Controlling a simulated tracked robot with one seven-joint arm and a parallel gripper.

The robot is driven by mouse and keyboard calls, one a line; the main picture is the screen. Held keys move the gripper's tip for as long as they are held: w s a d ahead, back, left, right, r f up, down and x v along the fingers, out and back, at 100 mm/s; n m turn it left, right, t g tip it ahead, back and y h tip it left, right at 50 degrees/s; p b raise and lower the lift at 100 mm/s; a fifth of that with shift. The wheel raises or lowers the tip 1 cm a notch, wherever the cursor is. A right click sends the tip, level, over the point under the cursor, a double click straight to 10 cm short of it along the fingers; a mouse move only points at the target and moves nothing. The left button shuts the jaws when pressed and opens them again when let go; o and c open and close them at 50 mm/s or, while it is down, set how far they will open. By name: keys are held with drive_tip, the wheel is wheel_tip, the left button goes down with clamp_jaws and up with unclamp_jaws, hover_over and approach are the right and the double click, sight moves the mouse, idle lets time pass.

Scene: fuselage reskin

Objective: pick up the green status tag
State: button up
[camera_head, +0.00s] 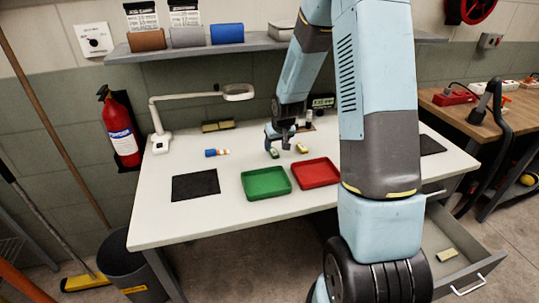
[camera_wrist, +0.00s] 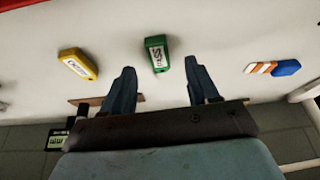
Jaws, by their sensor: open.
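The green status tag (camera_wrist: 157,53) lies on the white table. In the wrist view it is upright in the picture, with a white label, just beyond and between my fingertips. My gripper (camera_wrist: 159,66) is open and empty, with one finger to each side of the tag's line. In the head view my gripper (camera_head: 278,145) points down close above the green tag (camera_head: 275,154), which is small and partly hidden there. I cannot tell the exact height of the fingertips over the table.
A yellow tag (camera_wrist: 78,64) lies to the left in the wrist view. An orange, white and blue object (camera_wrist: 272,68) lies to the right. A green tray (camera_head: 266,183) and a red tray (camera_head: 316,173) stand nearer the front edge. A black mat (camera_head: 195,186) lies at left.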

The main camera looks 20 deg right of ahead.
sight(275, 153)
drive_tip(key=x, duration=0.4)
drive_tip(key=shift+s+d+f, duration=0.1)
drive_tip(key=shift+s, duration=0.15)
clamp_jaws()
idle(0.4)
